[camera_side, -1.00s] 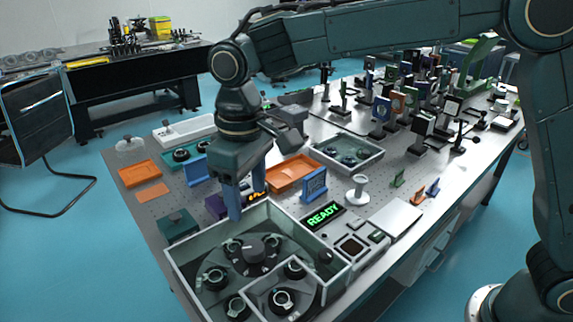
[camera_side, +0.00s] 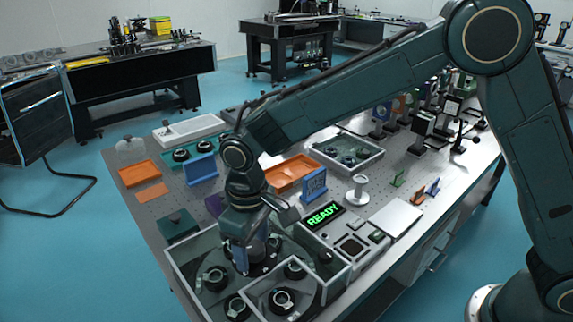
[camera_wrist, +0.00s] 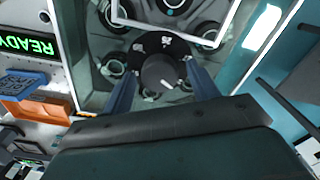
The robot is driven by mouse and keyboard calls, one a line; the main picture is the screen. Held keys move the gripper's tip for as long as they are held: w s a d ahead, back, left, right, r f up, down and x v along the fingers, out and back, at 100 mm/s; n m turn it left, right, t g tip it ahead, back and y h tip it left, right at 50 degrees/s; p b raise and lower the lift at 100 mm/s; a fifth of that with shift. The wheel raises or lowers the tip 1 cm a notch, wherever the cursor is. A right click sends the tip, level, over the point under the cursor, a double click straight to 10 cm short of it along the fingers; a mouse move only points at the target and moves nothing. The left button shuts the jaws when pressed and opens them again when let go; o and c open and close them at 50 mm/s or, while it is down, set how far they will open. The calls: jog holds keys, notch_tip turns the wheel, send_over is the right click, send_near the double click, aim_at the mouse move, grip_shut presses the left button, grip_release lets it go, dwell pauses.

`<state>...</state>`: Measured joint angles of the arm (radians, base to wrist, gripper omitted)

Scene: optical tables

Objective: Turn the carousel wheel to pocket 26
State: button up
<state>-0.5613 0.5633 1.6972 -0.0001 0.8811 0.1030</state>
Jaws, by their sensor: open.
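The carousel wheel (camera_side: 256,287) is a dark disc with several round pockets holding ringed parts. It lies inside a clear-walled box (camera_side: 180,275) at the table's near corner. In the wrist view the dark hub knob (camera_wrist: 160,72), with a white mark, shows between the two blue fingers of my gripper (camera_wrist: 162,88). My gripper (camera_side: 250,266) points down over the wheel's centre and hides the knob in the side view. It is open, with a finger on each side of the knob; contact cannot be told.
A display (camera_side: 323,215) reads READY in green beside the box. An inner clear-walled enclosure (camera_side: 300,252) stands over part of the wheel. A blue stand (camera_side: 314,186), an orange tray (camera_side: 290,172) and a white spool-like post (camera_side: 358,190) stand behind it.

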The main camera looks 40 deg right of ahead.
jog(key=shift+f, duration=0.15)
grip_shut()
